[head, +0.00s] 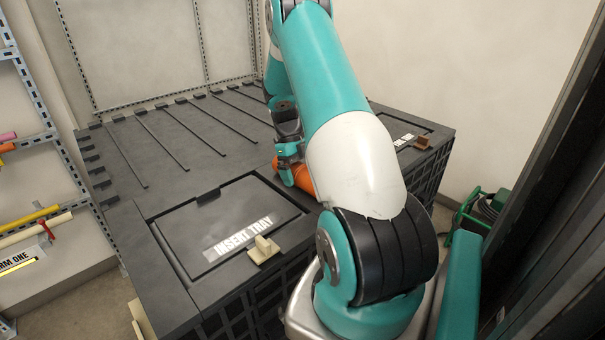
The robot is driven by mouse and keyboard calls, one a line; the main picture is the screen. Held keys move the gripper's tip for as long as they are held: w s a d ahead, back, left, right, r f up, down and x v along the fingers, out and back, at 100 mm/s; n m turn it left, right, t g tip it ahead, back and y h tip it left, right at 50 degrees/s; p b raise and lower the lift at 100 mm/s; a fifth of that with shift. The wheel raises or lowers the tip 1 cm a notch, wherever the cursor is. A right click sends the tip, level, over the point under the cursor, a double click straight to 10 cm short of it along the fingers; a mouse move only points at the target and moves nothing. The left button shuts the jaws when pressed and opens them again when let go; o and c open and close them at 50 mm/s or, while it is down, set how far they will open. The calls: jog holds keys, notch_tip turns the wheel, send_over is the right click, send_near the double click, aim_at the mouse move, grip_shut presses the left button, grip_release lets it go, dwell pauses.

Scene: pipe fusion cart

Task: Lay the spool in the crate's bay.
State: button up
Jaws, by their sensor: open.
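The orange spool (299,178) is at the middle of the dark grey crate (120,215), near its front side. My arm covers much of it, and I cannot tell whether it lies in a bay. My gripper (289,160) is open, pointing down right at the spool's upper left end. The fingertips are small and partly hidden, so I cannot tell whether they touch the spool. The bay's outline is hidden behind my arm.
A closed lid marked INSERT TRAY (225,215) with a beige latch (264,249) lies left of the spool. Thin ribs (155,143) cross the crate's back left. A second panel with a brown latch (422,142) is at right. A shelf rack (30,140) stands at far left.

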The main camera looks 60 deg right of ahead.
jog(key=c, duration=1.2)
jog(key=shift+r, duration=0.1)
